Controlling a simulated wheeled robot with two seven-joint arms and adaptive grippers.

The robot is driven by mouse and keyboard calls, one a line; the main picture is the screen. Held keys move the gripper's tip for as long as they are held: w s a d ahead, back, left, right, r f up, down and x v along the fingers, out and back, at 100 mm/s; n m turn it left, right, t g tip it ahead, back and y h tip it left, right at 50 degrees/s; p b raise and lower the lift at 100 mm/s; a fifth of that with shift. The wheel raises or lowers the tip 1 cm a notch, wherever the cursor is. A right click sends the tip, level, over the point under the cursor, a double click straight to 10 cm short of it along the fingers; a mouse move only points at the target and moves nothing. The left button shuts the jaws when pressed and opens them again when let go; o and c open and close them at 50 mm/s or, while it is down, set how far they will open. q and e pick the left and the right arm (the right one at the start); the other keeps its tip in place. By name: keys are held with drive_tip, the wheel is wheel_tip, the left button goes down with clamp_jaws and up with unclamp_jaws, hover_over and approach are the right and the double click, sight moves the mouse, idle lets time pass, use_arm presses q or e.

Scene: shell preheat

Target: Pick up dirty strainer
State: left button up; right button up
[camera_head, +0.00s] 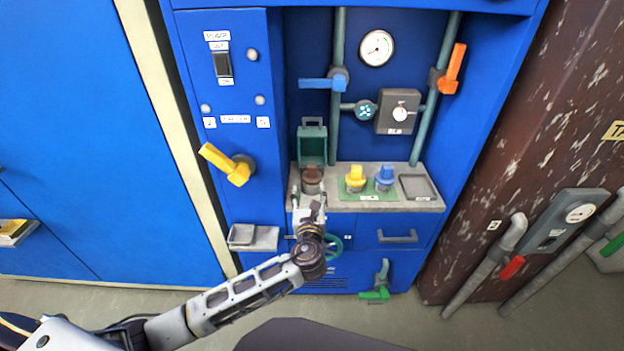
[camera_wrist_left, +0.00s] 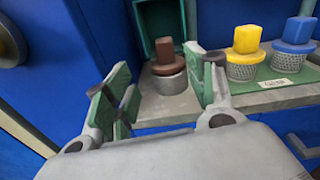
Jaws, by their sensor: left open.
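The dirty strainer, with a brown block-shaped handle (camera_head: 312,174), stands upright on the left part of the grey shelf (camera_head: 330,203). In the left wrist view the brown-topped strainer (camera_wrist_left: 168,72) sits just beyond the fingers, in front of a green box. My left gripper (camera_head: 309,198) is at the shelf's front edge, close to the strainer. In the left wrist view the left gripper (camera_wrist_left: 160,92) is open, its green-padded fingers apart with the strainer showing between them, not held. My right gripper is not in view.
A yellow-topped strainer (camera_head: 355,179) and a blue-topped strainer (camera_head: 384,179) stand on a green mat to the right. A green open box (camera_head: 312,146) is behind the brown one. An empty grey tray (camera_head: 418,188) lies at the shelf's right. Blue cabinet walls enclose the shelf.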

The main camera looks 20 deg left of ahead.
sight(311, 168)
use_arm(q)
drive_tip(key=shift+w+d+r+m+t, duration=0.2)
drive_tip(key=shift+w+r+m+t, duration=0.15)
drive_tip(key=shift+m, duration=0.35)
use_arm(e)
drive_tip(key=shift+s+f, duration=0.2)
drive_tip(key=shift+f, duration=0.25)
use_arm(q)
drive_tip(key=b+x, duration=0.1)
drive_tip(key=x, duration=0.7)
drive_tip(key=shift+w+a, duration=0.1)
drive_tip(key=shift+w, duration=0.1)
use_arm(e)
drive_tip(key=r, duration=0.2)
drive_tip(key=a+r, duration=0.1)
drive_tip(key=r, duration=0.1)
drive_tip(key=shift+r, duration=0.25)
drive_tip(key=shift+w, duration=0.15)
use_arm(q)
drive_tip(key=shift+w+b, duration=0.15)
drive_tip(key=shift+b, duration=0.15)
